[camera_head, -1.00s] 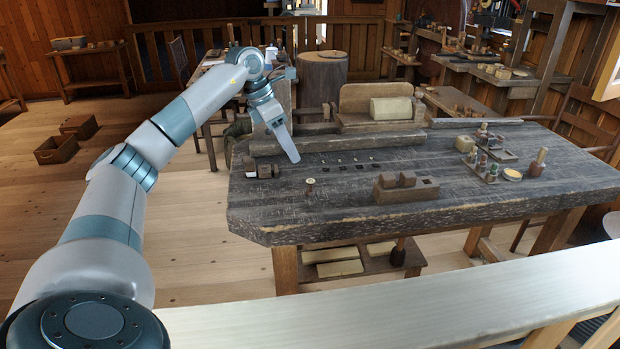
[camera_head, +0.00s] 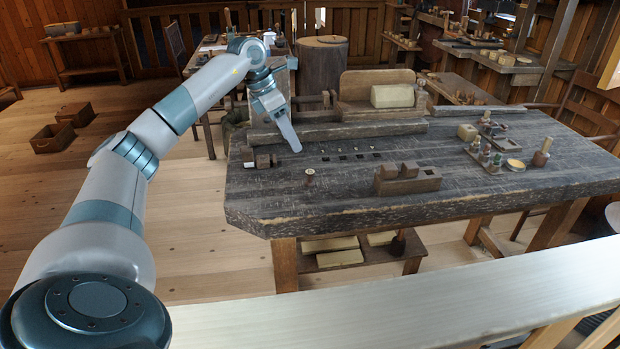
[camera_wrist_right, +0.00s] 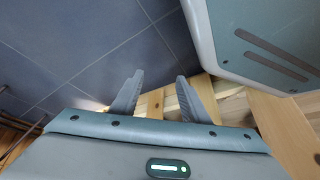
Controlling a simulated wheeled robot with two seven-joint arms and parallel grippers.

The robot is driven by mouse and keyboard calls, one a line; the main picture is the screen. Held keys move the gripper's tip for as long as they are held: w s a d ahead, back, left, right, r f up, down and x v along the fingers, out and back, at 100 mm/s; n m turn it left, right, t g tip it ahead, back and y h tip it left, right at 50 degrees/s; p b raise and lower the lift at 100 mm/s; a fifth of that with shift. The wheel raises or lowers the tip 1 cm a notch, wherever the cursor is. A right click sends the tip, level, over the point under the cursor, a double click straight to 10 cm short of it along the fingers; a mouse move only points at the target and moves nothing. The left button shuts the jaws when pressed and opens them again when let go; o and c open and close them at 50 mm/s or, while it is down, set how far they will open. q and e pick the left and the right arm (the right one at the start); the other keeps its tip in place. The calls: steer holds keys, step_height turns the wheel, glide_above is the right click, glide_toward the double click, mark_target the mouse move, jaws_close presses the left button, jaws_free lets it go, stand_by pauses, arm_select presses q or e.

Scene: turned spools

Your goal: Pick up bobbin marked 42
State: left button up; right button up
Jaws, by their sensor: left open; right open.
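Dark spool-like pieces (camera_head: 263,162) sit at the bench's left edge, one with a pale end. No number can be read, so I cannot tell which is marked 42. My left gripper (camera_head: 288,138) is open, pointing down over the back left of the bench, right of the dark pieces. Its fingers overlap in this view, and nothing shows in them. My right gripper (camera_wrist_right: 158,80) is open and empty in the right wrist view, away from the bench.
A dark block with a raised piece (camera_head: 407,180) lies mid-bench. Small dark squares (camera_head: 343,157) line up behind it. Jars and a tray (camera_head: 490,160) are at right. The front of the bench is bare.

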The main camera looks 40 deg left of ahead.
mark_target(309, 172)
arm_select(q)
steer(key=p+x, duration=0.1)
steer(key=x, duration=0.9)
steer(key=shift+f+p, duration=0.25)
steer(key=shift+p, duration=0.1)
arm_select(e)
steer(key=shift+w+a+r+t+y, duration=0.3)
steer(key=shift+w+a+r+t, duration=0.4)
steer(key=shift+a, duration=0.15)
arm_select(q)
steer(key=shift+w+f+p, duration=0.3)
steer(key=shift+f+p, duration=0.05)
steer(key=shift+f, duration=0.15)
steer(key=shift+p+x, duration=0.55)
steer(key=shift+x, duration=1.5)
steer(key=shift+a, duration=0.15)
arm_select(e)
steer(key=shift+w+a+r+t, duration=0.55)
steer(key=shift+a+r+t, duration=0.15)
steer(key=shift+a+r, duration=0.2)
arm_select(q)
steer(key=c, duration=1.1)
arm_select(e)
steer(key=shift+d, duration=0.1)
